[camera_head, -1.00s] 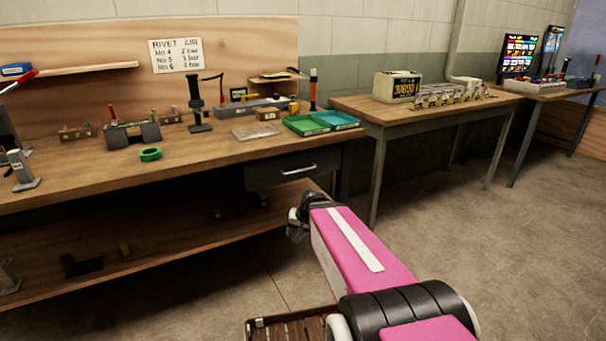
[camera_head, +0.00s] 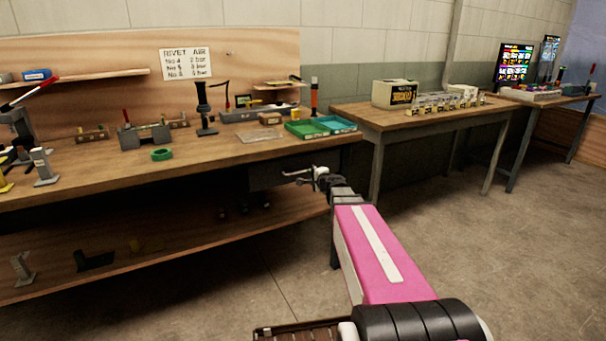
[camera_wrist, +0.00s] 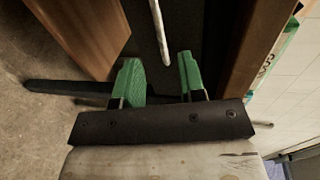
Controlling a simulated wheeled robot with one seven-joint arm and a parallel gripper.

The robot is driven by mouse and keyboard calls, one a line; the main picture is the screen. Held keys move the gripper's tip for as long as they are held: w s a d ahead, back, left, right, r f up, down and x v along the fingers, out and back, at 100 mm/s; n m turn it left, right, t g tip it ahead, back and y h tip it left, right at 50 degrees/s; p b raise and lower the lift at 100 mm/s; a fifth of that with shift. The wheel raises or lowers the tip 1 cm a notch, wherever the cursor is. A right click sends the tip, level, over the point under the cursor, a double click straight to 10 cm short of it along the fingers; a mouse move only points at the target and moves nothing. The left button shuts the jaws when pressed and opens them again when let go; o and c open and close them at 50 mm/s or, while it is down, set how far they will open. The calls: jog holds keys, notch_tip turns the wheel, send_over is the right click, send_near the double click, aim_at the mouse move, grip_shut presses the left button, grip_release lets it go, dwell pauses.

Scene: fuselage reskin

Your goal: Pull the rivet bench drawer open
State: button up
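The rivet bench drawer (camera_head: 264,176) is a dark front under the right part of the wooden bench top and looks closed. Its silver bar handle (camera_head: 292,173) shows just left of my gripper (camera_head: 316,177). In the wrist view my gripper (camera_wrist: 159,60) is open, with two green fingers apart. The handle (camera_wrist: 159,30) runs down from the top edge, and its near end lies between the fingertips in the picture. I see no finger touching it. The dark drawer front (camera_wrist: 190,35) is behind it. My gripper hides the drawer's right part in the head view.
The bench top (camera_head: 215,155) carries a green tape roll (camera_head: 162,154), green and teal trays (camera_head: 306,129) and several tools. A lower shelf (camera_head: 180,245) holds small parts. A second table (camera_head: 385,121) stands to the right. The floor (camera_head: 500,230) at right is clear.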

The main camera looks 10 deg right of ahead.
jog(key=x, duration=0.9)
jog(key=shift+w+a, duration=0.1)
jog(key=shift+w, duration=0.2)
grip_shut()
